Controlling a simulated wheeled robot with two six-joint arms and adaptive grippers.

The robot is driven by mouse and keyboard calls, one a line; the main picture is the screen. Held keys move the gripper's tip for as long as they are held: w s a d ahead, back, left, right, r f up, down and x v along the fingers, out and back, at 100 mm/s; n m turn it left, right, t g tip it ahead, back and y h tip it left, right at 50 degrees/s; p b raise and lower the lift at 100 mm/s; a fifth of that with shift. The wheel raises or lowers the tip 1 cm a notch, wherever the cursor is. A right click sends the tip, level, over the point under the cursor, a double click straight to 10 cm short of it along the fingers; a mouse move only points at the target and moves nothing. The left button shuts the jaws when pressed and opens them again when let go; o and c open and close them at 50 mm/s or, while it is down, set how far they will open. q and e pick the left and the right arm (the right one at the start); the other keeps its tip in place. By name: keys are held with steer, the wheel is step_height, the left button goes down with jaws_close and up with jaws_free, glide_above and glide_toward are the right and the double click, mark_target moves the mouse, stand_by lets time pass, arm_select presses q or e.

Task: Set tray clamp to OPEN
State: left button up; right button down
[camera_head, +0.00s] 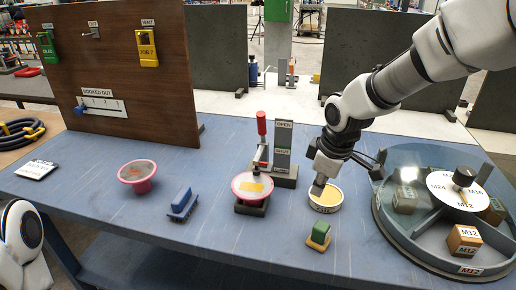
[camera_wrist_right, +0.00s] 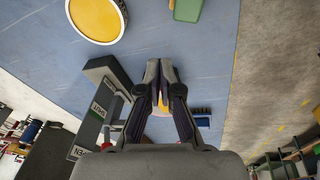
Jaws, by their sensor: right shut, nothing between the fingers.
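The tray clamp has a red handle (camera_head: 262,123) standing upright on a metal linkage, beside a grey post (camera_head: 283,145) marked OPEN above and SHUT below. In front of it, a pink flanged spool (camera_head: 252,186) with a yellow label sits on a dark base (camera_head: 252,208). My right gripper (camera_head: 319,184) points down to the right of the clamp, by the round yellow-topped tin, apart from the handle. In the right wrist view its fingers (camera_wrist_right: 160,66) are together and empty, with the post (camera_wrist_right: 92,115) at left and the spool partly hidden behind them. My left gripper is out of view.
The yellow-topped tin (camera_head: 325,198) and a green-and-wood block (camera_head: 318,236) are near the right gripper. A round turntable (camera_head: 388,222) with labelled blocks stands right. A blue brush (camera_head: 182,203) and pink bowl (camera_head: 138,175) lie left, before a wooden board (camera_head: 130,80).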

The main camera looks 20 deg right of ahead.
steer(key=w+a+r+n+t+b, duration=0.25)
steer(key=w+r+n+t, duration=0.35)
steer(key=w+r+t, duration=0.8)
steer(key=s+a+f+n+t+b, duration=0.1)
steer(key=s+a+f+n+t, duration=0.1)
steer(key=f, duration=0.4)
steer(key=s+a+f+n+t+b, duration=0.2)
steer(key=s+a+f+n, duration=0.1)
steer(key=s+a+f, duration=0.2)
step_height(320, 180, down, 2)
steer(key=shift+s+f+n+y, duration=0.2)
steer(key=shift+s+n+y, duration=0.1)
steer(key=shift+n, duration=0.1)
